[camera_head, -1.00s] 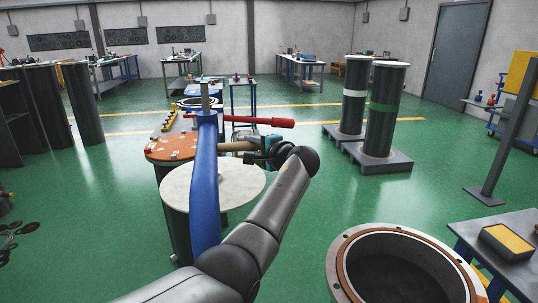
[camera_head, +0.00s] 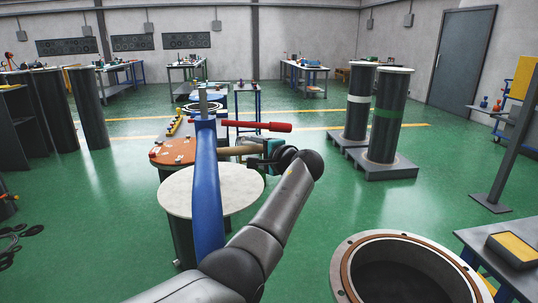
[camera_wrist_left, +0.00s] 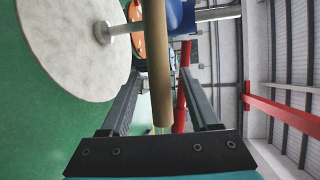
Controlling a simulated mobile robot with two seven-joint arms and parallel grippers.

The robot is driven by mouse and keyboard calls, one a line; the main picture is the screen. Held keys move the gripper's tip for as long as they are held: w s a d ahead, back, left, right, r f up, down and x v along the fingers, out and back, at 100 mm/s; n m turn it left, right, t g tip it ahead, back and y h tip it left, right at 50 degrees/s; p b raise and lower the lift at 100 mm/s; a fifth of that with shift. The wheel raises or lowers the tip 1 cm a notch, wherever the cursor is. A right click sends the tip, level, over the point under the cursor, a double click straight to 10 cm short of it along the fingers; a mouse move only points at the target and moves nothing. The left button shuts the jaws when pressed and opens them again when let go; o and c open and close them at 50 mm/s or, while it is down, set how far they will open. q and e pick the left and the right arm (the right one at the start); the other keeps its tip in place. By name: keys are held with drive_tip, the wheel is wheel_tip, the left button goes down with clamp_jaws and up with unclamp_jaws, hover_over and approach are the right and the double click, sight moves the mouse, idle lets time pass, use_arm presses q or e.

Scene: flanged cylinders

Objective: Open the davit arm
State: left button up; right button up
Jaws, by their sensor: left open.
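The blue davit arm (camera_head: 207,190) runs from the front toward a grey post (camera_head: 203,97) at its far end. A white round lid (camera_head: 240,192) lies beneath it; it also shows in the wrist view (camera_wrist_left: 65,45) with a metal stem. A red bar (camera_head: 262,126) extends to the right from the blue arm, and a tan handle (camera_head: 235,151) lies just in front of it. My left gripper (camera_head: 250,150) is open around the tan handle. In the wrist view the handle (camera_wrist_left: 156,60) lies between the two dark fingers (camera_wrist_left: 160,85), with gaps on both sides. My right gripper is out of view.
A wide flanged cylinder opening (camera_head: 400,240) stands at lower right. Two tall dark cylinders (camera_head: 385,115) stand on grey bases behind it. An orange-topped cylinder (camera_head: 172,152) is behind the white lid. Workbenches line the back; green floor is clear at centre right.

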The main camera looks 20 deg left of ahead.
use_arm(q)
drive_tip(key=p+v, duration=0.2)
drive_tip(key=v, duration=1.2)
drive_tip(key=shift+s+d, duration=0.25)
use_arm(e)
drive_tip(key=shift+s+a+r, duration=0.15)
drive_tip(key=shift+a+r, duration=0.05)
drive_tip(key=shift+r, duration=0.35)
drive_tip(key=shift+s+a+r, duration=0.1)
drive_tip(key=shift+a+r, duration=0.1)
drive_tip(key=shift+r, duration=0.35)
use_arm(q)
drive_tip(key=shift+r, duration=0.1)
